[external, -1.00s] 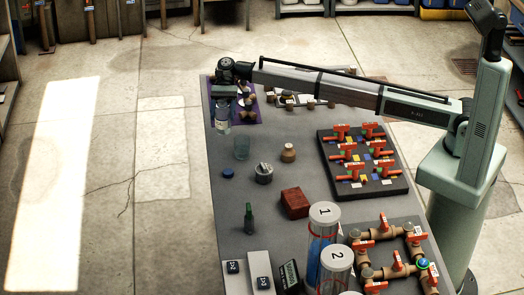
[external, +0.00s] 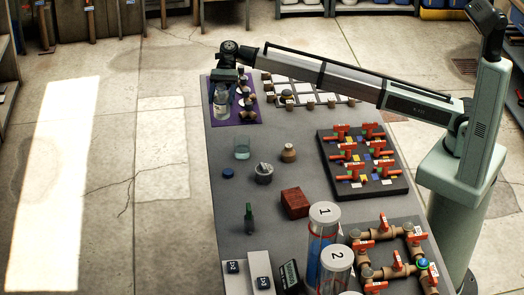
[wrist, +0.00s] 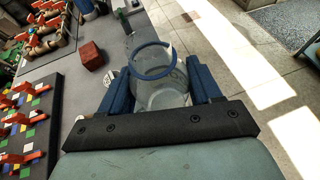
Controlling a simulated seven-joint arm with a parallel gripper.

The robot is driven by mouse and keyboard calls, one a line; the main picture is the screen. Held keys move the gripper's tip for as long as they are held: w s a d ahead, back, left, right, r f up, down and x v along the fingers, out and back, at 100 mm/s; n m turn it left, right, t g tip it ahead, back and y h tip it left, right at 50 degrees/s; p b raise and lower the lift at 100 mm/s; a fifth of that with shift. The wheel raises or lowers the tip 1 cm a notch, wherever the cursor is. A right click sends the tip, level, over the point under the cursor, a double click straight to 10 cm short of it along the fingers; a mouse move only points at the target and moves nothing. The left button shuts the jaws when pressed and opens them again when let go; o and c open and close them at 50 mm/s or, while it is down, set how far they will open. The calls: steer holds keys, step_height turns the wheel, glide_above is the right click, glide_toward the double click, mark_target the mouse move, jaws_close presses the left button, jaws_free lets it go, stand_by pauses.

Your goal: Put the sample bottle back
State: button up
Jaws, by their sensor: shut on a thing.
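The clear sample bottle (external: 221,106), with a pale label, is held upright between the fingers of my gripper (external: 222,92) at the far left end of the table. My gripper is shut on it. In the wrist view the bottle (wrist: 160,88) shows an open mouth with a blue ring, between the two blue fingers of my gripper (wrist: 160,88). The bottle is over or in front of the left part of the purple mat (external: 246,120); whether its base touches anything is hard to tell. A blue cap (external: 228,173) lies on the table.
Several small brown-topped items stand on the mat, right beside the bottle. A white gridded board (external: 312,92) lies to the right. A glass beaker (external: 242,149), a grey pot (external: 263,174) and a brown jar (external: 289,153) stand nearer. The grey table (external: 222,190) is otherwise clear at its left edge.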

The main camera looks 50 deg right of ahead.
steer(key=s+a+m+t+y, duration=0.1)
steer(key=s+a+m+t, duration=0.25)
steer(key=s+a, duration=0.6)
steer(key=s+a+m+t+y, duration=0.1)
steer(key=s+a+m+t, duration=0.25)
steer(key=s+a, duration=0.65)
steer(key=shift+n, duration=0.3)
steer(key=shift+s+d+f, duration=0.45)
steer(key=shift+s+f, duration=0.15)
steer(key=shift+f, duration=1.85)
steer(key=shift+s+d+f, duration=0.4)
steer(key=shift+s+f, duration=0.25)
steer(key=shift+f, duration=1.8)
steer(key=shift+s+d+f, duration=0.45)
steer(key=shift+s+f, duration=0.15)
steer(key=shift+f, duration=1.85)
steer(key=o, duration=1.2)
steer(key=shift+f, duration=0.1)
steer(key=shift+c, duration=0.2)
